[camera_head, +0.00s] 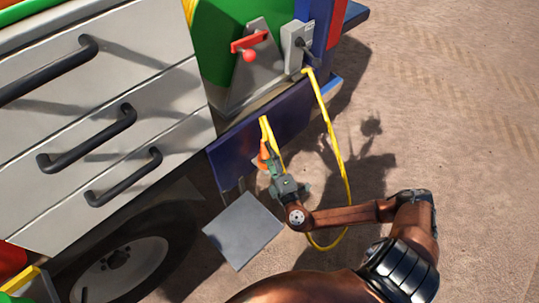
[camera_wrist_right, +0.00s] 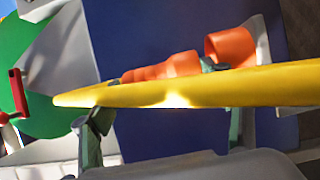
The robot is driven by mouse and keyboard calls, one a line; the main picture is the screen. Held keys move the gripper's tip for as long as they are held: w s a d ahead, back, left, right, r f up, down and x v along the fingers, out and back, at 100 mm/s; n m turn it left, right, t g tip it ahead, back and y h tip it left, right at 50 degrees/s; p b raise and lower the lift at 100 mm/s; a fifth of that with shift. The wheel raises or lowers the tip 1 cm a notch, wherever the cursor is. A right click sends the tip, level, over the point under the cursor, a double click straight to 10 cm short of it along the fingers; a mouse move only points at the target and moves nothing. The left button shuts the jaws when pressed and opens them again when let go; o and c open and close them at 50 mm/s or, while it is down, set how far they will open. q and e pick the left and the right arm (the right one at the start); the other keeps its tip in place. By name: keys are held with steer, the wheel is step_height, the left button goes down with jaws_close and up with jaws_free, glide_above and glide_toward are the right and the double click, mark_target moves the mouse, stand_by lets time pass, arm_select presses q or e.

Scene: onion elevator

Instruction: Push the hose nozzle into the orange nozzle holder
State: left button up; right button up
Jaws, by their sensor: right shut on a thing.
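My right gripper (camera_head: 274,172) is beside the dark blue side panel of the vehicle, shut on the hose nozzle. In the wrist view a stepped orange nozzle (camera_wrist_right: 165,68) lies partly behind the yellow hose (camera_wrist_right: 225,88). The round orange nozzle holder (camera_wrist_right: 232,46) is to the nozzle's right, against a grey bracket; it looks apart from the nozzle. My fingers show below the hose, and their grip is partly hidden. In the head view the orange parts (camera_head: 263,152) are too small to tell apart. My left gripper is not in view.
The yellow hose (camera_head: 340,160) loops from a grey outlet box (camera_head: 298,42) past my arm. A red-handled lever (camera_head: 249,44) is above the blue panel (camera_head: 230,155). Drawers with dark handles are at left; open ground lies right.

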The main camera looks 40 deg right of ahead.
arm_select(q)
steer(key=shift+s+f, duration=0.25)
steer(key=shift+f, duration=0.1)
arm_select(e)
steer(key=shift+s+f, duration=0.25)
steer(key=shift+f, duration=1.05)
steer(key=o, duration=1.5)
steer(key=shift+w+f, duration=0.15)
steer(key=shift+f, duration=0.05)
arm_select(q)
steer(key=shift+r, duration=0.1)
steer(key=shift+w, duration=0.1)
arm_select(e)
glide_toward(268, 156)
steer(key=s, duration=0.2)
steer(key=s+a+r, duration=0.1)
steer(key=shift+s, duration=0.15)
